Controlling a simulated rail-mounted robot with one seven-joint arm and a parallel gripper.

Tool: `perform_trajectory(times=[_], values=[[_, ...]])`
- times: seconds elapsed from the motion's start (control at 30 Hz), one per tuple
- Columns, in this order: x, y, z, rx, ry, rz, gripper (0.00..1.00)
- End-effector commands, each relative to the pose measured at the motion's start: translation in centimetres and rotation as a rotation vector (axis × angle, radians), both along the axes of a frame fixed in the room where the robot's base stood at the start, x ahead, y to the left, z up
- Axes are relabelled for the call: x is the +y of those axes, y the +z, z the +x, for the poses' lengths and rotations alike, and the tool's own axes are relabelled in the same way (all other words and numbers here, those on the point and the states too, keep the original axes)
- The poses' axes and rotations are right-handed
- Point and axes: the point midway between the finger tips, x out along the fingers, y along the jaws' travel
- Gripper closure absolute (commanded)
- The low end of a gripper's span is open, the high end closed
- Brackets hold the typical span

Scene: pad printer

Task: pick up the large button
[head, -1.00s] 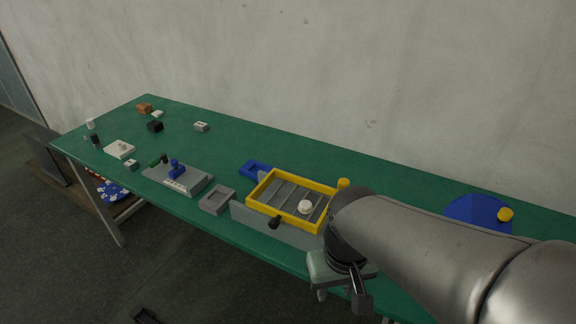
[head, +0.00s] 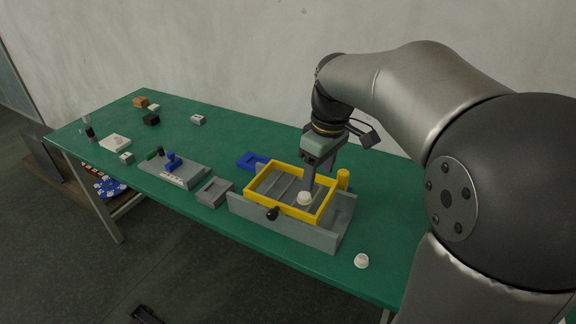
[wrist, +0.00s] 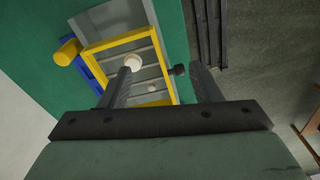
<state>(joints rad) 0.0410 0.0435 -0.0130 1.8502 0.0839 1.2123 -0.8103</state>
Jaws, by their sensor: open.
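A white round button-like piece (head: 305,198) sits inside the yellow frame (head: 262,178) on the grey fixture. It also shows in the wrist view (wrist: 133,61), close to the tip of one finger. Another white round piece (head: 361,260) lies on the green table near the front edge. I cannot tell which of the two is the large button. My gripper (head: 309,184) points down over the frame, with its fingertips close to the first white piece. In the wrist view the two fingers (wrist: 160,72) are spread apart, with nothing held between them.
The grey fixture has a black knob (head: 272,213) at its front and a yellow post (head: 343,179) behind. A blue block (head: 250,160), a grey tray (head: 213,192) and a grey plate with a blue part (head: 172,162) stand to the left. The table's front right is mostly clear.

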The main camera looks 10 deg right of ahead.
Motion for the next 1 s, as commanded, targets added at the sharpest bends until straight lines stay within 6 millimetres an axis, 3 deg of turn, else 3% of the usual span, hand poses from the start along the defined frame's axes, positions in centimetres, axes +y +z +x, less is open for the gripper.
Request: perform_trajectory(times=[0.03,0.1,0.2,0.3,0.47,0.8,1.0], values=[[-0.5,0.2,2.6,-0.009,0.083,0.004,0.42],[-1.0,0.9,5.1,-0.021,0.193,0.009,0.42],[-1.5,1.5,7.5,-0.036,0.307,0.014,0.42],[-1.7,1.8,8.6,-0.044,0.368,0.014,0.42],[-1.5,-0.1,8.9,-0.043,0.386,0.015,0.42],[-0.6,-7.3,9.2,-0.044,0.383,0.016,0.42],[-0.4,-9.7,9.4,-0.046,0.382,0.015,0.42]])
